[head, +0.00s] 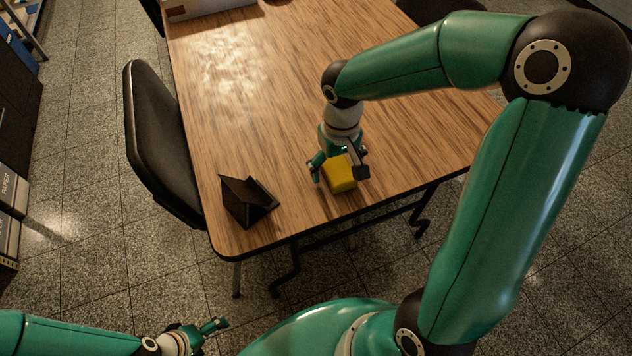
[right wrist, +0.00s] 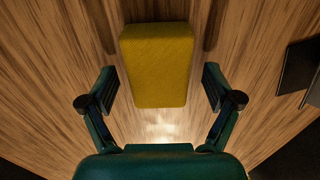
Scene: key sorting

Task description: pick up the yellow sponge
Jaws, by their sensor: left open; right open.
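The yellow sponge (head: 340,173) lies on the wooden table near its front edge. It also shows in the right wrist view (right wrist: 158,65), as a block between and a little beyond the fingertips. My right gripper (head: 340,172) is open and hangs over the sponge, with a finger on each side of it. In the right wrist view the open fingers (right wrist: 158,88) stand apart from the sponge, with bare wood on both sides. My left gripper (head: 212,334) is open and empty, low at the bottom of the head view, away from the table.
A dark, folded stand-like object (head: 246,201) sits on the table left of the sponge. A black chair (head: 158,140) stands at the table's left side. A pale box (head: 205,8) is at the far end. The middle of the wooden table (head: 240,110) is clear.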

